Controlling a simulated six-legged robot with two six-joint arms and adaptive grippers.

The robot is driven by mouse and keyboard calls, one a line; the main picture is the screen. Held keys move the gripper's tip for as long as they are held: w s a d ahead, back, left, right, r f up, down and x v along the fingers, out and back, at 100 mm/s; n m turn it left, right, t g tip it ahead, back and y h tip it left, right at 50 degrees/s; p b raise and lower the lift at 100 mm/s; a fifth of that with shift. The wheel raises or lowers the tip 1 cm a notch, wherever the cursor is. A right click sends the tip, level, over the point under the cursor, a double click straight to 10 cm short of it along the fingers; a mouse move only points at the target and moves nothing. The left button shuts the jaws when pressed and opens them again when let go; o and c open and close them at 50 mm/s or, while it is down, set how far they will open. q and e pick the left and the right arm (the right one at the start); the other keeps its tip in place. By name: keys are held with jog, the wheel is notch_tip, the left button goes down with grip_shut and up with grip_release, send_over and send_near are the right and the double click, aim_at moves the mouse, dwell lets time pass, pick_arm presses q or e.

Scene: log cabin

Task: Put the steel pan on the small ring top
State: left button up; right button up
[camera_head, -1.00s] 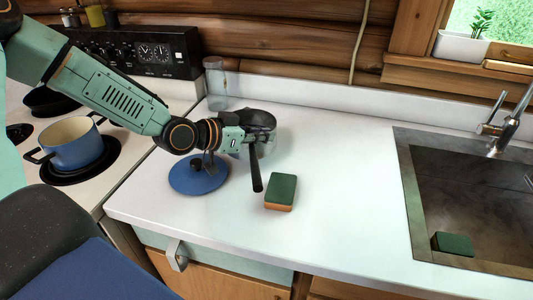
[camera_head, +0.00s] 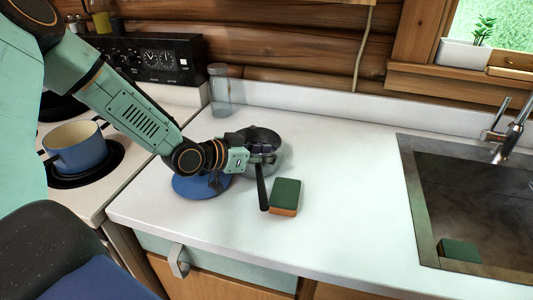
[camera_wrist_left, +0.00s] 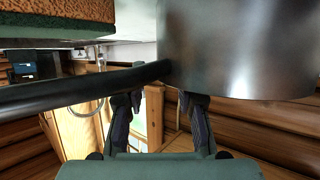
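The steel pan (camera_head: 270,164) is on the white counter, left of the sponge, with its dark handle (camera_head: 262,190) pointing towards me. My left gripper (camera_head: 266,158) is at the pan's near side, by the root of the handle. In the left wrist view the fingers (camera_wrist_left: 160,100) are apart with a gap between them. There the steel wall (camera_wrist_left: 235,45) and the handle (camera_wrist_left: 80,88) lie just beyond the tips; contact is unclear. The stove (camera_head: 100,186) is at left. I cannot tell which ring is the small one; my arm hides part of the stove top.
A blue pot (camera_head: 78,148) stands on the front ring. A blue disc (camera_head: 195,188) lies under my left wrist. A green sponge (camera_head: 286,194) is close to the handle's right. A glass jar (camera_head: 219,92) stands behind. The sink (camera_head: 470,190) is at right; counter between is clear.

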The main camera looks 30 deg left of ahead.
pick_arm(q)
jog(key=shift+w+f, duration=0.15)
jog(key=shift+w, duration=0.1)
jog(key=p+v, duration=0.2)
jog(key=v, duration=0.1)
jog(key=shift+s+a+r+p, duration=0.1)
jog(key=shift+s+r+p, duration=0.2)
jog(key=p+v, duration=0.8)
jog(key=p, duration=0.3)
jog(key=shift+s, duration=0.25)
jog(key=shift+a+f, duration=0.1)
jog(key=shift+f, duration=0.05)
